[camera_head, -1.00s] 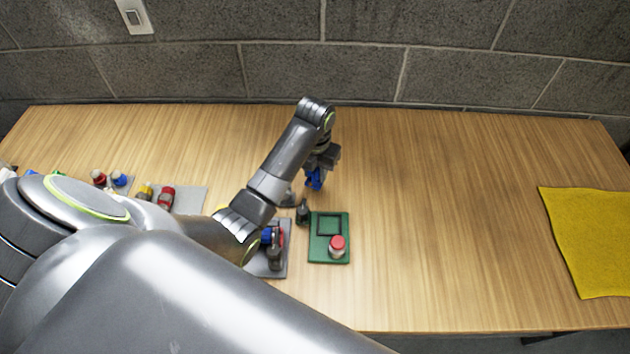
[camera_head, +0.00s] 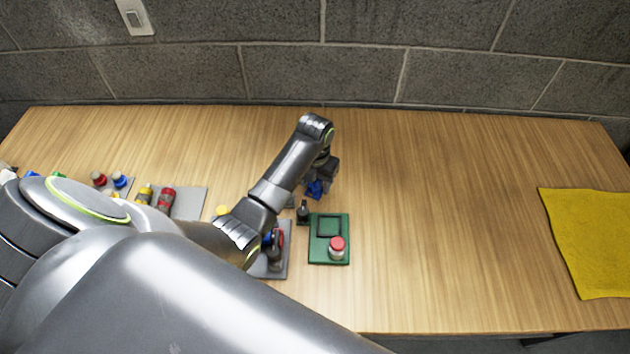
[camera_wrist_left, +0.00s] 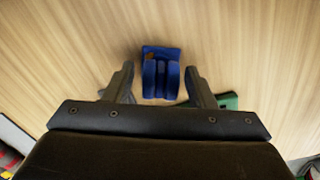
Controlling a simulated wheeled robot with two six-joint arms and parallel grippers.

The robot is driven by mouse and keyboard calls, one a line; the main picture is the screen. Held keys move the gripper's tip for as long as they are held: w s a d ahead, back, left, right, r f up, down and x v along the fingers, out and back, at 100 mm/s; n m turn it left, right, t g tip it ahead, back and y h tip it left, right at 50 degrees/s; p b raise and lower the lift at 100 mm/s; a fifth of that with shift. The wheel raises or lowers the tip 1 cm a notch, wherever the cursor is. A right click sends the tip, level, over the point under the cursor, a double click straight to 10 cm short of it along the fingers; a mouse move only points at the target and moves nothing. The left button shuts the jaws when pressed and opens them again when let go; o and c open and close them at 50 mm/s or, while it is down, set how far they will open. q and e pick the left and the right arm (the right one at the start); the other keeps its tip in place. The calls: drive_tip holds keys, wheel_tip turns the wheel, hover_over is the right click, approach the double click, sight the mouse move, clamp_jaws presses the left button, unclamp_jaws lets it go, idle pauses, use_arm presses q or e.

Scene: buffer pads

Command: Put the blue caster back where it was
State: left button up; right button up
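My left gripper (camera_head: 322,182) is over the middle of the wooden table, pointing down. In the left wrist view the blue caster (camera_wrist_left: 161,75) sits between the two fingertips (camera_wrist_left: 160,78). A green pad (camera_head: 341,222) lies just in front, with a dark square outline and a red-topped white piece (camera_head: 337,245) on it. I cannot tell whether the caster touches the table. My right gripper is not in view.
A grey pad (camera_head: 284,266) with blue, red and dark parts lies left of the green pad, partly behind my arm. A small black piece (camera_head: 303,212) stands between them. Another grey pad (camera_head: 190,205) holds yellow and red pieces. A yellow cloth (camera_head: 595,240) lies right; the table between is clear.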

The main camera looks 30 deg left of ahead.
use_arm(q)
drive_tip(key=shift+r, duration=0.65)
wheel_tip(320, 180, up, 6)
drive_tip(key=shift+f, duration=0.25)
wheel_tip(320, 180, up, 4)
drive_tip(key=p, duration=0.2)
drive_tip(key=shift+p, duration=0.4)
drive_tip(key=shift+r+p, duration=0.8)
drive_tip(key=shift+p, duration=0.05)
drive_tip(key=shift+f, duration=0.1)
